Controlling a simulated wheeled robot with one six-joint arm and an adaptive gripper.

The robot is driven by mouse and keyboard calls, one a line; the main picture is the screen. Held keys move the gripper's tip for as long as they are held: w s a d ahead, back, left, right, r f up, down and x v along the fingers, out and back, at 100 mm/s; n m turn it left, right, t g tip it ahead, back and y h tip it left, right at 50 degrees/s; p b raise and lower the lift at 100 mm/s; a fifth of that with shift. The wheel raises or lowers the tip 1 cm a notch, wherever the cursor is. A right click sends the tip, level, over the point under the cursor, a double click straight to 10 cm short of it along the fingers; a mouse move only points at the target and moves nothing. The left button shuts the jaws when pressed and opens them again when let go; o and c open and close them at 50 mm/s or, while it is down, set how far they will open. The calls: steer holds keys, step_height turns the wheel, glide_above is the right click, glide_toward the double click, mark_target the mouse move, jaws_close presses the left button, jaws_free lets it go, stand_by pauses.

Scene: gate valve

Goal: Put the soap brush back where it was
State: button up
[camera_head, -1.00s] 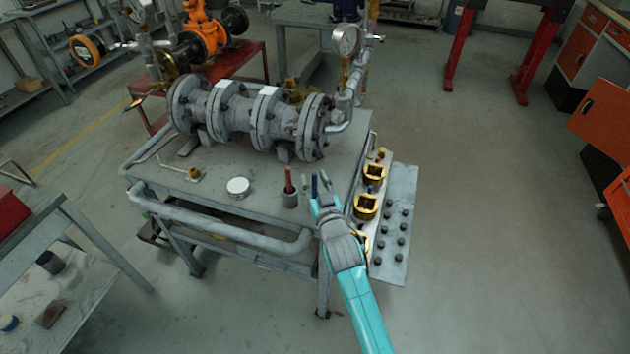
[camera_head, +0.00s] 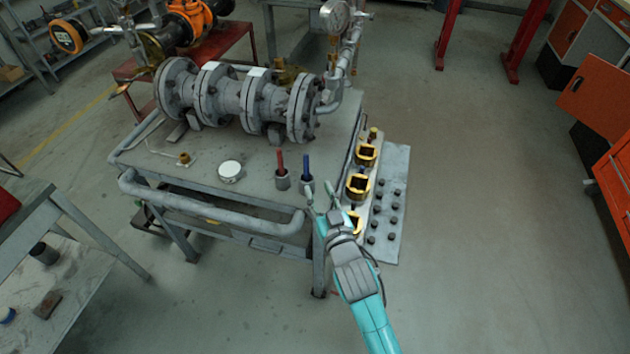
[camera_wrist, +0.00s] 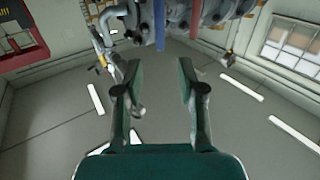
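A blue-handled stick (camera_head: 306,167), which may be the soap brush, stands upright in a small grey cup (camera_head: 306,186) at the front right of the workbench. Its blue handle also shows at the top of the wrist view (camera_wrist: 159,24). A red-handled stick (camera_head: 280,162) stands in a similar cup (camera_head: 282,182) just left of it. No bristles are visible, so I cannot confirm which is the brush. My gripper (camera_head: 320,198) is just in front and right of the blue stick's cup. Its fingers are spread and empty in the wrist view (camera_wrist: 159,78), apart from the blue handle.
A flanged grey pipe assembly (camera_head: 235,100) with a gauge (camera_head: 334,16) fills the back of the workbench (camera_head: 215,200). A white round container (camera_head: 230,171) sits left of the cups. Yellow square fittings (camera_head: 358,187) line a side shelf at right. Open floor lies farther right.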

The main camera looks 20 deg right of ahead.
steer(key=shift+s, duration=0.5)
steer(key=s+f+g, duration=0.1)
steer(key=s+f, duration=0.3)
steer(key=s, duration=0.6)
steer(key=s+f+g, duration=0.1)
steer(key=s+f, duration=0.2)
steer(key=s, duration=0.8)
steer(key=s+r, duration=0.2)
steer(key=s, duration=0.8)
steer(key=s+r+g, duration=0.1)
steer(key=s+r, duration=0.2)
steer(key=s, duration=0.7)
steer(key=shift+s+d+y, duration=0.25)
steer(key=shift+y, duration=0.05)
steer(key=shift+f, duration=0.1)
steer(key=shift+c, duration=0.2)
